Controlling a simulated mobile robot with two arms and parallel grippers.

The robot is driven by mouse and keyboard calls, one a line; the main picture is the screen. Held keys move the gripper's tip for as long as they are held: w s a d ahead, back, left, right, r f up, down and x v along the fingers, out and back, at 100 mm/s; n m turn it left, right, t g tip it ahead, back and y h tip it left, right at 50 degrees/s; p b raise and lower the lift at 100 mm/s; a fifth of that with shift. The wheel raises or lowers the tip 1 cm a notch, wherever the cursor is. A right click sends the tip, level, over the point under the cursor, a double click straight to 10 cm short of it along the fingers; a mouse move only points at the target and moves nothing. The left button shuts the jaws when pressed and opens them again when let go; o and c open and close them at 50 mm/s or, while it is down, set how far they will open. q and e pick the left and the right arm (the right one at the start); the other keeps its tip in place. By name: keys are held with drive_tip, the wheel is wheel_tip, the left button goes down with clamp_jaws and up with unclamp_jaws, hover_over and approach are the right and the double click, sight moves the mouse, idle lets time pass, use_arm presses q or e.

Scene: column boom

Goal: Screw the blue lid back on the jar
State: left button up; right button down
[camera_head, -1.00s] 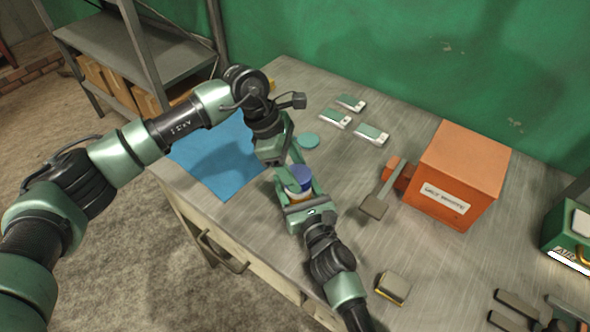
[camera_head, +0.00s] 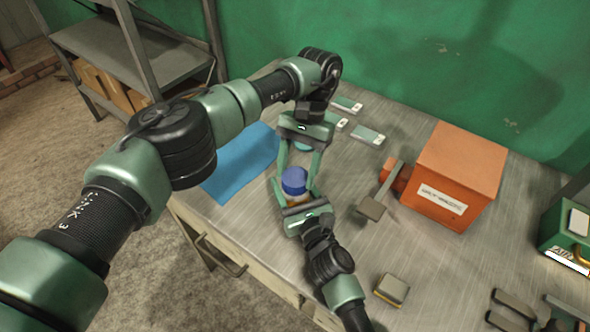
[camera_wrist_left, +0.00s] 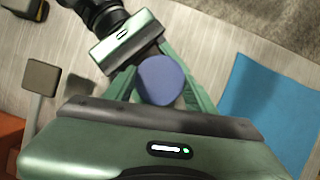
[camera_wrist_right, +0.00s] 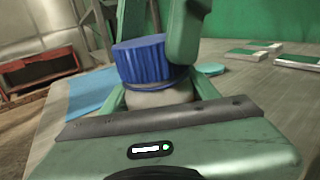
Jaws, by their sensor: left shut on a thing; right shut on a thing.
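The jar (camera_wrist_right: 160,97) is pale below a ribbed blue lid (camera_wrist_right: 140,60); an orange-brown part of it shows in the head view. The lid (camera_head: 294,180) sits on top of the jar, looking slightly tilted in the right wrist view. My left gripper (camera_head: 297,181) comes from behind and is shut on the lid, with a finger on each side; from above, the lid (camera_wrist_left: 160,80) shows round between its fingers. My right gripper (camera_head: 297,197) comes from the front and is shut on the jar body. Whether the threads are engaged is hidden.
A blue mat (camera_head: 240,165) lies left of the jar. A small block (camera_head: 392,289) lies at the front.

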use_arm(q)
drive_tip(key=shift+m+y, duration=0.4)
drive_tip(key=shift+m, duration=0.6)
drive_tip(key=o, duration=1.3)
drive_tip(key=shift+r, duration=0.1)
drive_tip(key=shift+r, duration=2.15)
drive_tip(key=shift+c, duration=0.5)
